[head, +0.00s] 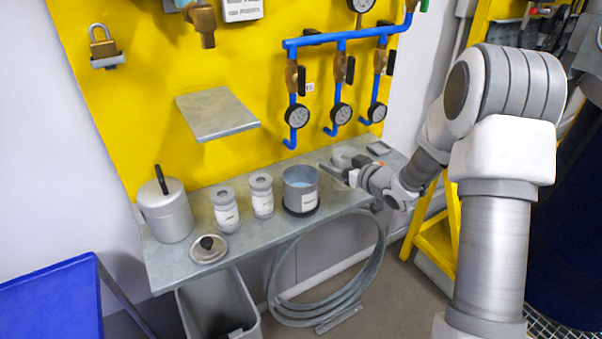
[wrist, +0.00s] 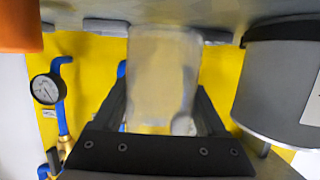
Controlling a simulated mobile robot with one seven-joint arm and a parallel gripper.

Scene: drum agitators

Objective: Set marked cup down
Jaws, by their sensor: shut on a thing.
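My gripper (wrist: 162,98) is shut on a pale, translucent cup (wrist: 160,70), which sits between the two dark fingers in the wrist view. No mark shows on the side facing me. The wrist picture appears upside down, with the grey shelf along its top; the cup's far end overlaps the shelf edge there, and I cannot tell whether it touches. In the head view my gripper (head: 342,173) is low over the right part of the grey shelf (head: 270,238), right of the open labelled pot (head: 300,194). The cup is hard to make out there.
The open pot also stands close by in the wrist view (wrist: 285,90). Two labelled jars (head: 225,212) (head: 262,197), a lidded pot (head: 166,212) and a loose lid (head: 208,249) stand farther left. Gauges (head: 341,114) on blue pipes hang above; a small empty shelf (head: 216,115) juts out.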

